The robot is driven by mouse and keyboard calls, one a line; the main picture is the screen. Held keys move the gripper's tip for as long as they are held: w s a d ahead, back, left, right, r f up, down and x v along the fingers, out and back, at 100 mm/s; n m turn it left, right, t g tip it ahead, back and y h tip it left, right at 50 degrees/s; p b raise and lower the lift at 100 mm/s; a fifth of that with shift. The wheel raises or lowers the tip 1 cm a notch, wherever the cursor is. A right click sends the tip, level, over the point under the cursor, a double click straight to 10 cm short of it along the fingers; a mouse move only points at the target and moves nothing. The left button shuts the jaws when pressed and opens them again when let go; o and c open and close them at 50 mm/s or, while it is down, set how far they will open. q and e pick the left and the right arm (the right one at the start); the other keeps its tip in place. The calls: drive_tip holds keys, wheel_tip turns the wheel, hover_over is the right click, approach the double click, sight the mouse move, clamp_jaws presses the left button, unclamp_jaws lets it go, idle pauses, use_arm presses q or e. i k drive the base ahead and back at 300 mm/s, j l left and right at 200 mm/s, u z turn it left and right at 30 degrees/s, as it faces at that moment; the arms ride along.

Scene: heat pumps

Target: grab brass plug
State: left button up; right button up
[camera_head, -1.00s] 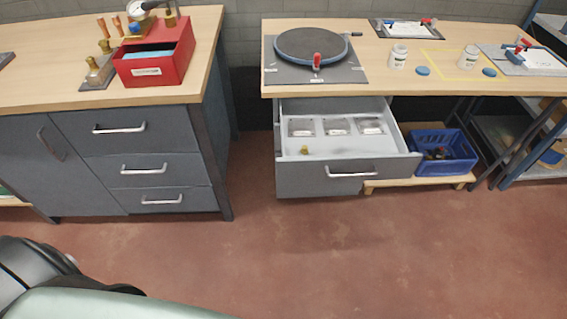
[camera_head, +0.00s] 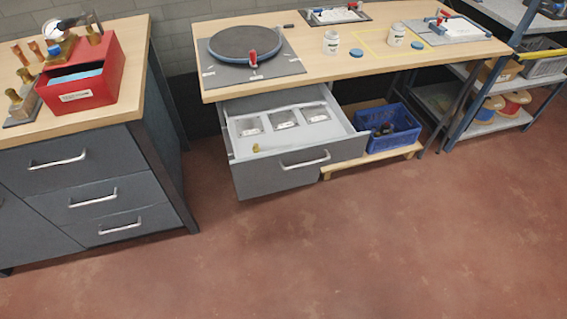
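A small brass plug (camera_head: 256,148) sits in the open grey drawer (camera_head: 306,158) under the right workbench, in the left front part of the drawer floor. Behind it in the drawer are three small compartments (camera_head: 283,118) with pale contents too small to make out. Other brass-coloured fittings (camera_head: 20,102) stand on the left bench beside the red box. Neither of my grippers shows in this view.
A red box (camera_head: 84,82) stands on the left bench. The right bench (camera_head: 300,62) carries a round turntable (camera_head: 243,46) and white jars (camera_head: 331,42). A blue crate (camera_head: 391,130) sits on a low wooden shelf right of the drawer. The red floor (camera_head: 330,240) in front is clear.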

sight(256, 148)
drive_tip(key=i+j+z, duration=0.15)
drive_tip(key=j+z, duration=0.2)
drive_tip(key=j, duration=0.3)
drive_tip(key=j+z, duration=0.35)
drive_tip(key=j, duration=0.35)
drive_tip(key=i, duration=0.05)
